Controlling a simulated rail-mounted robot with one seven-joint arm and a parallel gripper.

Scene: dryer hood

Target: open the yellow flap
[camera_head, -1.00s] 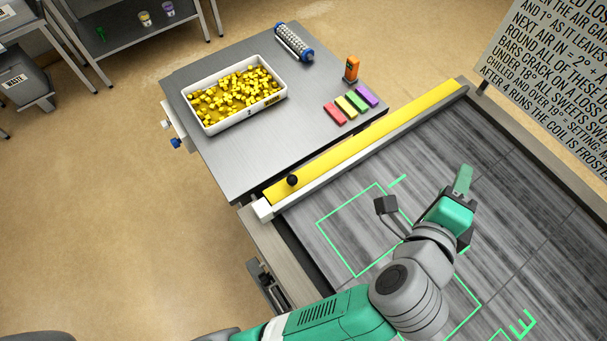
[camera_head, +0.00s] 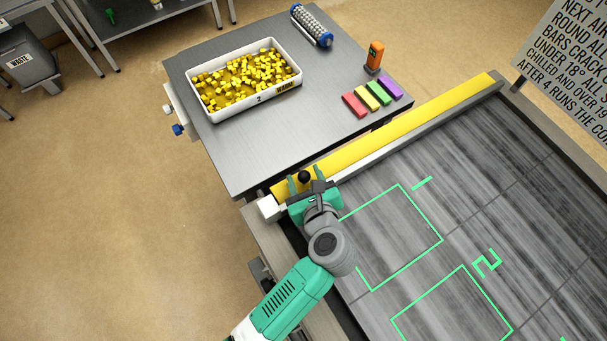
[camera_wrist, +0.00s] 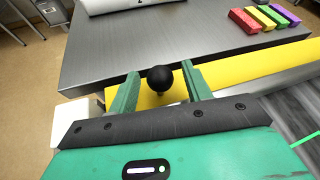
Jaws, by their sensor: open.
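The yellow flap (camera_head: 400,133) is a long bar along the near edge of the grey table, lying between the table and the dark belt. A black ball knob (camera_head: 304,176) stands on its left end. My gripper (camera_head: 304,183) is at that end, with its two green fingers open on either side of the knob. In the wrist view the knob (camera_wrist: 160,78) sits between the fingertips, with a gap visible on each side. The yellow flap (camera_wrist: 250,66) stretches away to the right there. The flap appears closed, but its exact angle is hard to tell.
The grey table (camera_head: 250,150) holds a white tray (camera_head: 213,117) of yellow cubes, a roller (camera_head: 312,25), an orange device (camera_head: 374,56) and several coloured bars (camera_head: 367,97). A white end block (camera_head: 268,207) sits beside the flap's left end. The belt (camera_head: 470,180) is clear.

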